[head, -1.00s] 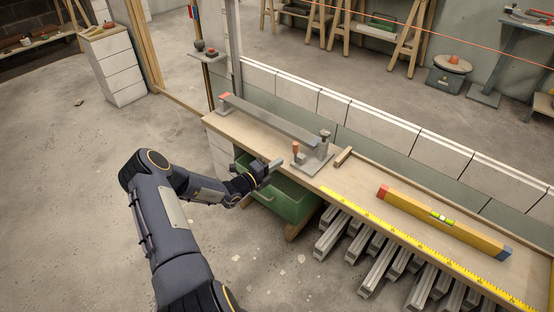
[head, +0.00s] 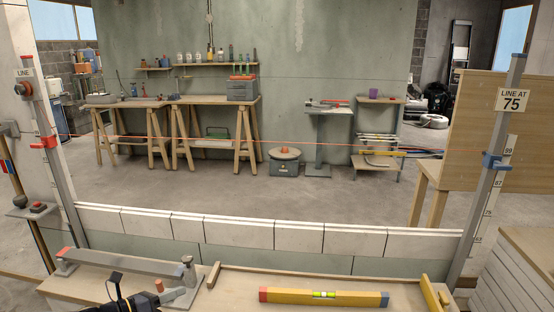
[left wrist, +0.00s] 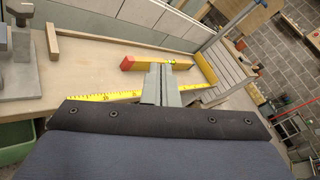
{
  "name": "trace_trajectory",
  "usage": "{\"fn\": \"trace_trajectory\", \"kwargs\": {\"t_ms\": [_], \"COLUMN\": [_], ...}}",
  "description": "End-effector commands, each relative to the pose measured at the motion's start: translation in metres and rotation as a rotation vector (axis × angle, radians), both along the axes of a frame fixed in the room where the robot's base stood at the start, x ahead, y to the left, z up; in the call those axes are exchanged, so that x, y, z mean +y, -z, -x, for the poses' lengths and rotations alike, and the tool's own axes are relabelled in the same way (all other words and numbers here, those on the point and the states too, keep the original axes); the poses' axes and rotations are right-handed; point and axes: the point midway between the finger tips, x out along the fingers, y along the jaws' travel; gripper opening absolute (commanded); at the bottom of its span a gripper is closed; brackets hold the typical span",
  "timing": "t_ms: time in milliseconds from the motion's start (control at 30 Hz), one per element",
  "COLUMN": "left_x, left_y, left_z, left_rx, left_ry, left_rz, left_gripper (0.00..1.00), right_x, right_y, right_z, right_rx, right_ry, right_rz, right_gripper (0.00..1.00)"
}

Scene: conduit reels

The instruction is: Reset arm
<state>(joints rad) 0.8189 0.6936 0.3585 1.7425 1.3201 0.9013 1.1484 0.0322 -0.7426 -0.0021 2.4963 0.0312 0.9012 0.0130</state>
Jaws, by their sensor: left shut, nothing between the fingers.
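My left gripper (head: 174,296) shows at the bottom left of the head view, over the front part of the wooden bench. Its grey fingers are shut with nothing between them. In the left wrist view the shut fingers (left wrist: 161,84) point away over the bench, in front of the yellow measuring tape (left wrist: 108,99). Most of my left arm lies below the head view's edge. My right gripper is in neither view.
A grey bar tool (head: 125,262) with a post (head: 189,268) is close to my left gripper. A yellow spirit level (head: 345,298) lies on the bench to the right. A low white block wall (head: 250,232) runs behind, with an orange line above it between posts (head: 488,170).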

Motion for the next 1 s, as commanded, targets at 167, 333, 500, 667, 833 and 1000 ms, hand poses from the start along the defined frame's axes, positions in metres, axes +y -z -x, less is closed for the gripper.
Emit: {"fn": "trace_trajectory", "kwargs": {"t_ms": [167,333,500,667,833,1000], "left_x": [-0.063,-0.09,-0.094,-0.087,-0.078,-0.069], "left_y": [-0.062,-0.092,-0.104,-0.102,-0.096,-0.088], "left_z": [0.071,0.15,0.223,0.269,0.3,0.322], "left_rx": [-0.316,-0.637,-0.952,-1.17,-1.34,-1.486], "left_ry": [0.383,0.722,1.026,1.233,1.392,1.526], "left_rz": [-0.529,-0.969,-1.349,-1.593,-1.776,-1.933], "left_gripper": [0.0,0.0,0.0,0.0,0.0,0.0], "right_x": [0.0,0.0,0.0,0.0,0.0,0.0], "right_y": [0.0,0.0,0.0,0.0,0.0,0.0], "right_z": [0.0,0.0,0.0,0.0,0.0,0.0], "right_rx": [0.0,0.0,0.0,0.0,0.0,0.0], "right_ry": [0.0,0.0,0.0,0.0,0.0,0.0], "right_rz": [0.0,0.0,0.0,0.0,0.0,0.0], "right_gripper": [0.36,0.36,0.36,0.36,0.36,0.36]}}
